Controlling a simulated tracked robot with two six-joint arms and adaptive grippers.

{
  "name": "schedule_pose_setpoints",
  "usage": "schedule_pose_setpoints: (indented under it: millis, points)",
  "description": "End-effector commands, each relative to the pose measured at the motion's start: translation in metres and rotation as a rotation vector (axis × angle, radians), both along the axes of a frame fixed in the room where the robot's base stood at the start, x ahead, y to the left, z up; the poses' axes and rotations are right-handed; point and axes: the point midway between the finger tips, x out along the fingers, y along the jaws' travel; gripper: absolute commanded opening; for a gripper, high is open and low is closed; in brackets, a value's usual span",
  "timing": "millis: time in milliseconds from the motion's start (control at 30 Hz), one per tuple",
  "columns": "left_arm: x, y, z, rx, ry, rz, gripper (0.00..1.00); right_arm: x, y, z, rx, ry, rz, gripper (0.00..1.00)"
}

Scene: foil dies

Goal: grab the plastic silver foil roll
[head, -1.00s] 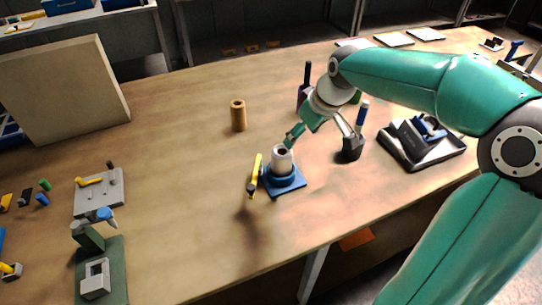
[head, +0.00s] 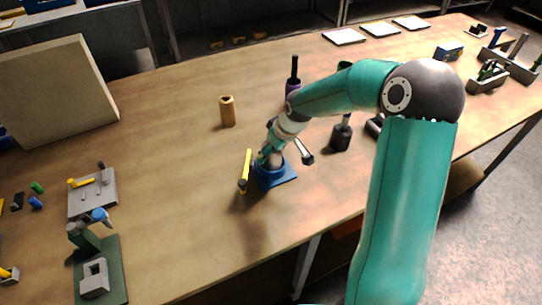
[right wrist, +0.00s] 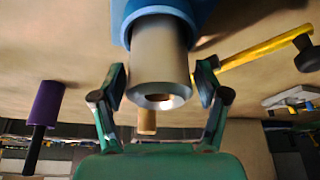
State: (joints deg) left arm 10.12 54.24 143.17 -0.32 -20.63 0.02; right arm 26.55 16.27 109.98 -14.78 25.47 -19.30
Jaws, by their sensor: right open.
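The silver foil roll (right wrist: 158,60) stands upright on a blue square base (head: 279,178). In the head view my right gripper mostly hides the roll. In the right wrist view its round end with a hollow core faces the camera. My right gripper (right wrist: 161,84) is open, with one finger on each side of the roll and small gaps between. It also shows over the blue base in the head view (head: 274,150). My left gripper is in neither view.
A yellow-handled hammer (head: 245,171) is close on the left of the base. A tan cylinder (head: 227,112) stands behind it. The table front left of the base is clear.

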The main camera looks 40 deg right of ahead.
Motion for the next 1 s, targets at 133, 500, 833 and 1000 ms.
schedule_pose_setpoints:
  millis: [133, 500, 833, 1000]
  points:
    - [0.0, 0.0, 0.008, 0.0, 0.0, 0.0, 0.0, 0.008, 0.0, -0.018, 0.001, 0.004, 0.0, 0.74]
    - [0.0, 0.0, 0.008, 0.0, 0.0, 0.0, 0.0, 0.011, -0.001, -0.026, 0.001, -0.001, -0.002, 0.69]
    - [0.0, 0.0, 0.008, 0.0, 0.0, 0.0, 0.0, 0.011, -0.002, -0.025, 0.0, -0.002, -0.002, 0.17]
    - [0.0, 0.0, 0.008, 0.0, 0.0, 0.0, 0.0, 0.011, -0.002, -0.025, 0.0, -0.002, -0.003, 0.17]
